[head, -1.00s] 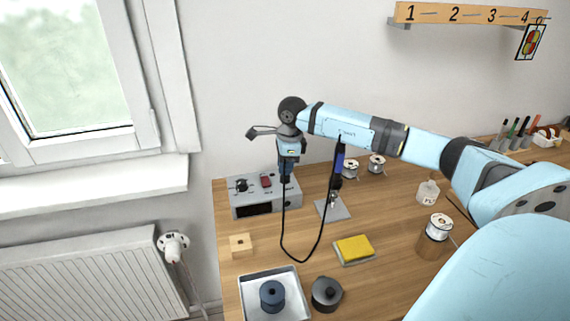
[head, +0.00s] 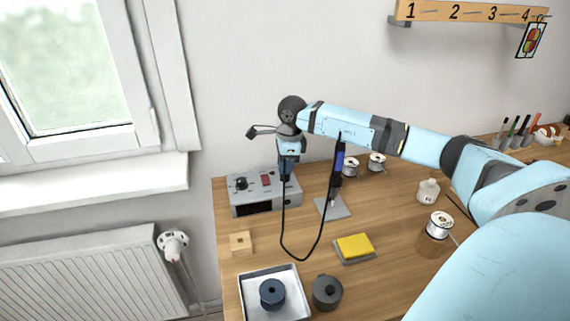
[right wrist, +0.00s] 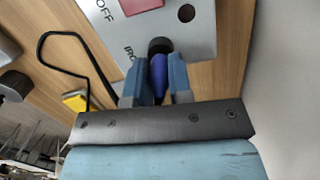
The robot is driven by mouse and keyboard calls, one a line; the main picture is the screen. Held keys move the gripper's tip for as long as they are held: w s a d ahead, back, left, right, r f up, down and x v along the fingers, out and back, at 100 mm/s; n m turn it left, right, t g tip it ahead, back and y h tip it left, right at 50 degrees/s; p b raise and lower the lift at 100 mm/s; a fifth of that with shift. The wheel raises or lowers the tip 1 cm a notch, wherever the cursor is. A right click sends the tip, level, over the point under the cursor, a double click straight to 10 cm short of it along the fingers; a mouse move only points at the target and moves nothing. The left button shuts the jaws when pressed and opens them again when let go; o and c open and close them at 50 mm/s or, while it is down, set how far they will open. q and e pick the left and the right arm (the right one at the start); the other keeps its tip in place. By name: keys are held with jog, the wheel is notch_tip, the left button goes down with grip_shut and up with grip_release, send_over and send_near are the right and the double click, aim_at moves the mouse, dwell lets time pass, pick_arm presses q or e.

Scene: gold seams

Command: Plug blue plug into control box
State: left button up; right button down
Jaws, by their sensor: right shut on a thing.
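The grey control box (head: 252,203) stands at the back left of the table, with a dark knob and a red switch on top. In the right wrist view its top (right wrist: 195,35) shows "OFF" lettering, a red switch and a dark round hole. My right gripper (head: 286,176) points down over the box's right end, shut on the blue plug (right wrist: 158,75). The plug's dark round end (right wrist: 160,46) is at the box's top near the edge; I cannot tell how deep it sits. A black cable (head: 283,225) loops from the plug toward the soldering iron stand. My left gripper is not in view.
The stand (head: 334,208) with a blue-handled iron is right of the box. A yellow sponge (head: 354,246), a white tray (head: 247,299) holding a dark blue spool, a dark pot (head: 327,292) and a wooden block (head: 241,243) are in front. Solder spools (head: 376,162) stand behind.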

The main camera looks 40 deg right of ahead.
pick_arm(q)
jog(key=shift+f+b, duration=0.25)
jog(key=shift+b, duration=0.05)
pick_arm(e)
jog(key=shift+s+a+f, duration=0.1)
jog(key=shift+f, duration=0.25)
